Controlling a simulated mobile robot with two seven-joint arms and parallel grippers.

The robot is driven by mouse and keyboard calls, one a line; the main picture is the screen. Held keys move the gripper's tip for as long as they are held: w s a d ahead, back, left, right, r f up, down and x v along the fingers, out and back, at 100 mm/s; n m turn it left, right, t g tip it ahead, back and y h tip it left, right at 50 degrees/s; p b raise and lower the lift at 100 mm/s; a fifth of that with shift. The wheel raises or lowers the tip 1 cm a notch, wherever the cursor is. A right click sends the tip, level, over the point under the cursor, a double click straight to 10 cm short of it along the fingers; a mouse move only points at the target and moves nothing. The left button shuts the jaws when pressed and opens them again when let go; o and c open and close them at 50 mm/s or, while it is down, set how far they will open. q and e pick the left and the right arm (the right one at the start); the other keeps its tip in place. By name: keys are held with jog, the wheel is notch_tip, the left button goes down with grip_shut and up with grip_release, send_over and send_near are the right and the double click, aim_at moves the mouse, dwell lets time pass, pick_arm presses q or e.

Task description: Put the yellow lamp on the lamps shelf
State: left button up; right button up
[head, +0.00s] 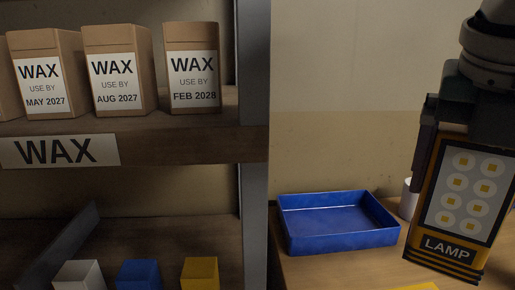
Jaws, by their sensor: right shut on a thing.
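The yellow lamp (458,200) is at the right of the head view, upright and slightly tilted. It has a yellow and black body, a panel of several round lights and a LAMP label. My right gripper (470,120) is above it and shut on its upper part; the fingers are mostly dark and partly cut off by the frame edge. The lamp hangs over the right-hand table. No shelf marked for lamps shows in this view. My left gripper is not in view.
A shelf labelled WAX (120,133) holds several wax boxes (119,70). Below it are white (80,274), blue (139,273) and yellow (200,272) blocks beside a dark slanted panel (62,245). A grey post (254,150) separates this from the table with an empty blue tray (335,222) and a white cylinder (408,200).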

jog(key=s+a+r+m+g, duration=0.1)
jog(key=m, duration=0.3)
jog(key=s+a+m+g+h+p, duration=0.1)
jog(key=m+g, duration=0.1)
jog(key=m, duration=0.2)
jog(key=s+a+r+m+g, duration=0.1)
jog(key=m, duration=0.3)
jog(key=shift+r+m+h, duration=0.3)
jog(key=shift+h, duration=0.1)
notch_tip(320, 180, up, 42)
jog(key=m+g+y+p, duration=0.45)
jog(key=m+p, duration=1.15)
jog(key=p, duration=2.4)
send_over(469, 182)
jog(key=s+a, duration=0.2)
jog(key=s, duration=0.7)
jog(key=shift+w+d+f+t, duration=0.2)
jog(key=shift+f+t, duration=0.05)
